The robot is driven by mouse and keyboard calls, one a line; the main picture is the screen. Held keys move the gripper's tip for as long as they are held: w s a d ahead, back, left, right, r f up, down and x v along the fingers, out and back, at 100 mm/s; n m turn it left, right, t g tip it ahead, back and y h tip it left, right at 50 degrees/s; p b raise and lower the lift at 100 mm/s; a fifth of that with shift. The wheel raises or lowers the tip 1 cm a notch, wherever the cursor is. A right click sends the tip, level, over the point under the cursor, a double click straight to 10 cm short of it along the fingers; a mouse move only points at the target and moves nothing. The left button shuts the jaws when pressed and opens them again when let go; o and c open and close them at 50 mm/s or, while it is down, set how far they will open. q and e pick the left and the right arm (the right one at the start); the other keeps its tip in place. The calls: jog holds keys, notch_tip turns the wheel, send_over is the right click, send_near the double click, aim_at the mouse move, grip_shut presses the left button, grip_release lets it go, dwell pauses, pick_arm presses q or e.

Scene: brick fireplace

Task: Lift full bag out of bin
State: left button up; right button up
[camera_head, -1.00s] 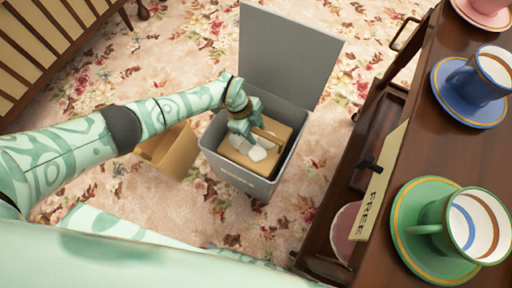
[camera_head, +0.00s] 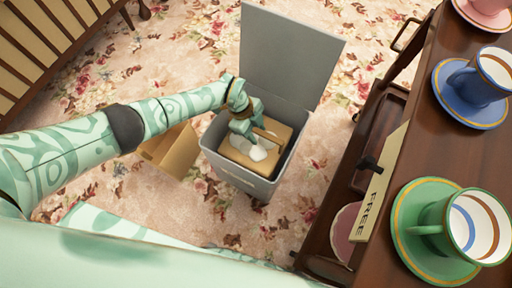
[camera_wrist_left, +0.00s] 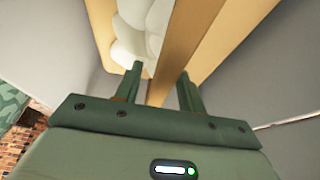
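The grey bin (camera_head: 262,187) stands on the carpet with its lid (camera_head: 290,50) raised. Inside it is a tan bag (camera_head: 284,133) with white crumpled contents (camera_head: 258,152) at its open top. My left gripper (camera_head: 256,131) reaches down into the bin at the bag. In the left wrist view the fingers (camera_wrist_left: 160,88) stand apart on either side of a tan strip of the bag (camera_wrist_left: 176,45), with some gap beside it. White contents (camera_wrist_left: 130,45) lie by the left finger. The bag's lower part is hidden in the bin. My right gripper is not in view.
An open brown box or bag (camera_head: 172,152) stands on the carpet left of the bin. A dark wooden cart (camera_head: 395,160) with cups, saucers and a "FREE" sign (camera_head: 378,185) is close on the right. A slatted seat (camera_head: 50,45) is at upper left.

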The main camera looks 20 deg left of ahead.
pick_arm(q)
grip_shut()
dwell(1.2)
